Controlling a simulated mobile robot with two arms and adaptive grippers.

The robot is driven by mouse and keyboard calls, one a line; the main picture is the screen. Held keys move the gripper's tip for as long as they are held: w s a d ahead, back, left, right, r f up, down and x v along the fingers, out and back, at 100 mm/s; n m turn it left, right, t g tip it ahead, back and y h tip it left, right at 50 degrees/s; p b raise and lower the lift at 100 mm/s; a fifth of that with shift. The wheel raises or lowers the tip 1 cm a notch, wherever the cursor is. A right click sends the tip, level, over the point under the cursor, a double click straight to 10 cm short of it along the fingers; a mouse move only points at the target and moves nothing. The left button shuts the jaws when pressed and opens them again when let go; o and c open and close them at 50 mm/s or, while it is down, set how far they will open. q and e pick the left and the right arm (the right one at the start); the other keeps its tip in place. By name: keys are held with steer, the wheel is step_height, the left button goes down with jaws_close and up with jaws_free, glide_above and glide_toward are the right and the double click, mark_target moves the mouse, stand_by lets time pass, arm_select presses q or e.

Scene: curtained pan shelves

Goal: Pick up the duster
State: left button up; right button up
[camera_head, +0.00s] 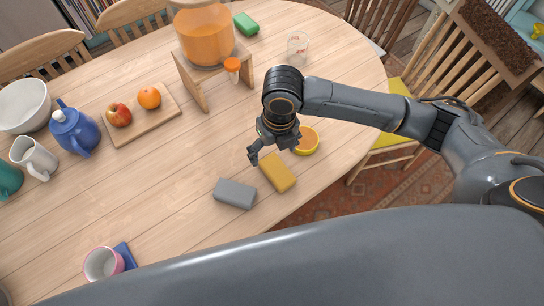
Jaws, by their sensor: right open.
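No object is plainly marked as the duster. A grey block (235,193) and a yellow block (277,172) lie side by side near the table's front edge, with a small gap between them. My right gripper (273,150) is open and empty, pointing down just behind the yellow block. I cannot tell its exact height above the table. My left gripper is not in view.
An orange half (307,141) lies right beside my right gripper. A wooden stand (190,82) holds a juice dispenser (203,35) behind it. A glass (298,46) stands at the back right. A pink cup (103,264) is front left.

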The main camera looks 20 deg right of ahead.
steer(key=w+d+n, duration=0.1)
steer(key=d+n, duration=0.1)
glide_above(277, 170)
steer(key=shift+h, duration=0.4)
steer(key=f, duration=0.4)
steer(key=f+p, duration=0.1)
steer(key=f, duration=0.2)
steer(key=shift+d, duration=0.3)
steer(key=shift+f, duration=0.45)
steer(key=f, duration=0.1)
steer(key=f+p, duration=0.1)
steer(key=f, duration=0.2)
steer(key=shift+s+a+f, duration=0.1)
steer(key=shift+a+f, duration=0.05)
steer(key=shift+a, duration=0.2)
steer(key=shift+f, duration=0.3)
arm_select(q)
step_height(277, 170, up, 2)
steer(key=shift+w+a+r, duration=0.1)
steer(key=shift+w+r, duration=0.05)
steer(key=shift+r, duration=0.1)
arm_select(e)
steer(key=c, duration=1.2)
